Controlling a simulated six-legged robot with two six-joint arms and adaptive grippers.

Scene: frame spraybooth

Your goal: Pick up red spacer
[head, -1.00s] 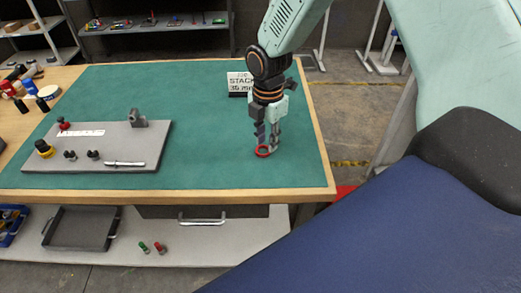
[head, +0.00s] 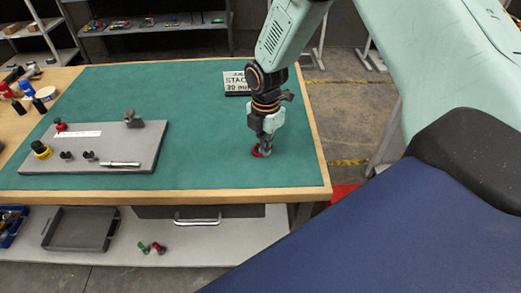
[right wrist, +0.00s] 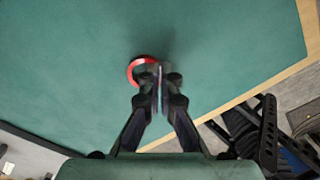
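The red spacer (head: 256,153) is a small ring near the right side of the green mat, partly hidden by my right gripper (head: 265,150) in the head view. In the right wrist view the red ring (right wrist: 133,72) shows left of the fingertips. My right gripper (right wrist: 159,76) points down with its fingers drawn close together over the ring's right-hand rim, and it appears shut on that rim. The pinched part is hidden between the fingertips. I cannot tell whether the ring still touches the mat. My left gripper is not in view.
A grey board (head: 105,164) with knobs, small black parts and a metal rod lies left on the mat. A sign block (head: 237,83) stands behind my right gripper. The mat between board and gripper is clear. The wooden table edge (head: 300,194) is at the front.

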